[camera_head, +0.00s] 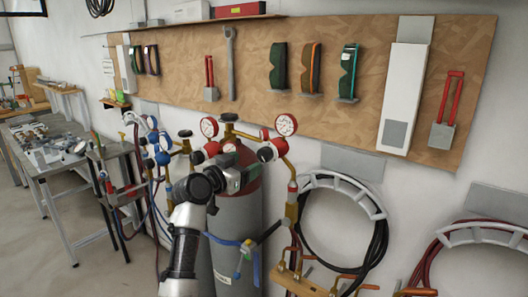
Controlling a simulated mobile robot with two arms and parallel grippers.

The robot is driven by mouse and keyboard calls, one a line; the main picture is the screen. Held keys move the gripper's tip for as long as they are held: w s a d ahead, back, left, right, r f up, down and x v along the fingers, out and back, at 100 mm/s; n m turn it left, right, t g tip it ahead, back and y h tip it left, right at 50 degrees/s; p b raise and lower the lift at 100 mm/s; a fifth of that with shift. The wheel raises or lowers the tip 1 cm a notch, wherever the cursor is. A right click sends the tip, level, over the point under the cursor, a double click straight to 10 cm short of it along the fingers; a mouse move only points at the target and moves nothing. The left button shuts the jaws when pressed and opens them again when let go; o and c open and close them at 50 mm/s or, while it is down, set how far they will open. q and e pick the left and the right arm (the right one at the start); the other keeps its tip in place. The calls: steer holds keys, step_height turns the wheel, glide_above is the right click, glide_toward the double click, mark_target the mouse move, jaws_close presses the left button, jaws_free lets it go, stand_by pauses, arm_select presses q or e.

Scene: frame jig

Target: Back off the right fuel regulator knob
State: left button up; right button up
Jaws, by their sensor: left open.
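My left gripper (240,177) is in front of the cylinder's upper part, below and left of that knob. It looks apart from the knob. The gripper is open, and its wrist hides part of the cylinder and the regulator's lower left. My right gripper is out of view.
Blue-rimmed gauges (152,122) and hoses stand close on the left. A blue strap (222,241) crosses the cylinder. A coiled black hose (378,245) hangs on the right. A pegboard (330,65) holds goggles and tools above. A metal workbench (55,168) stands far left.

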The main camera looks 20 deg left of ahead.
mark_target(262, 156)
arm_select(q)
steer(key=p+x, duration=0.2)
steer(key=x, duration=0.6)
steer(key=shift+w+d+f, duration=0.1)
steer(key=shift+w+d, duration=0.1)
steer(key=shift+w, duration=0.15)
steer(key=c, duration=0.9)
